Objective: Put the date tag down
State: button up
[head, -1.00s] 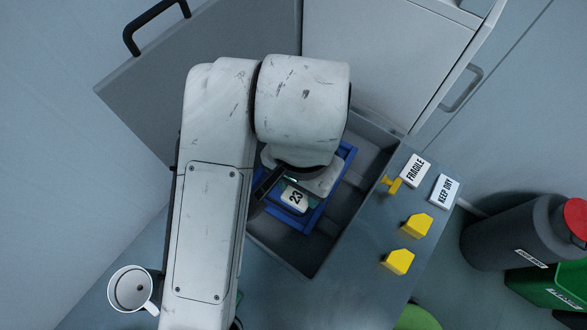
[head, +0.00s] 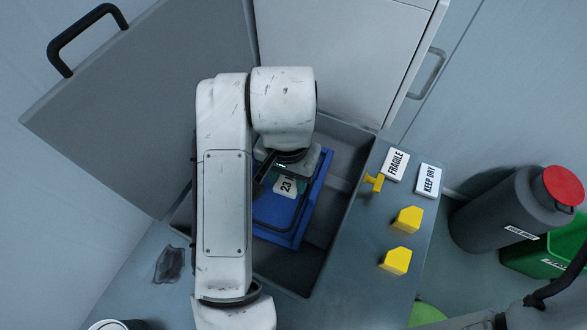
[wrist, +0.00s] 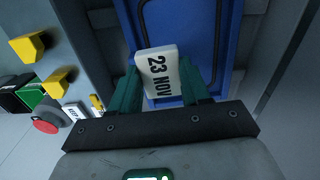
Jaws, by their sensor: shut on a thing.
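The date tag (head: 286,186) is a small white block with "23" showing in the head view. In the wrist view the tag (wrist: 158,75) reads "23 NOV". My gripper (wrist: 160,88) is shut on it, with one green finger at each side. In the head view my gripper (head: 277,176) is over the blue tray (head: 277,237), which sits inside a grey open box (head: 345,150). The tray also fills the wrist view behind the tag (wrist: 198,35). I cannot tell whether the tag touches the tray floor. My arm hides part of the tray's left side.
Right of the box, a grey surface carries a FRAGILE tag (head: 396,164), a KEEP DRY tag (head: 428,180) and yellow pieces (head: 407,220). A grey bin with a red lid (head: 505,210) stands farther right. A raised grey panel with a black handle (head: 88,38) is at left.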

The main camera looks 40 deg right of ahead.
jog(key=w+d+f, duration=0.1)
jog(key=f, duration=0.1)
jog(key=w+d+f, duration=0.1)
jog(key=d+f, duration=0.1)
jog(key=w+d+f, duration=0.1)
jog(key=f, duration=0.1)
jog(key=shift+w+d, duration=0.15)
jog(key=shift+d, duration=0.15)
jog(key=shift+w+d+f+p, duration=0.1)
jog(key=shift+f+p, duration=0.15)
jog(key=shift+f, duration=0.65)
jog(key=shift+w+d+f+p, duration=0.1)
jog(key=shift+f+p, duration=0.15)
jog(key=shift+f, duration=0.65)
jog(key=shift+f, duration=0.1)
jog(key=o, duration=0.5)
jog(key=shift+f, duration=0.1)
jog(key=shift+o, duration=1.2)
notch_tip(320, 180, up, 12)
jog(key=shift+r, duration=0.25)
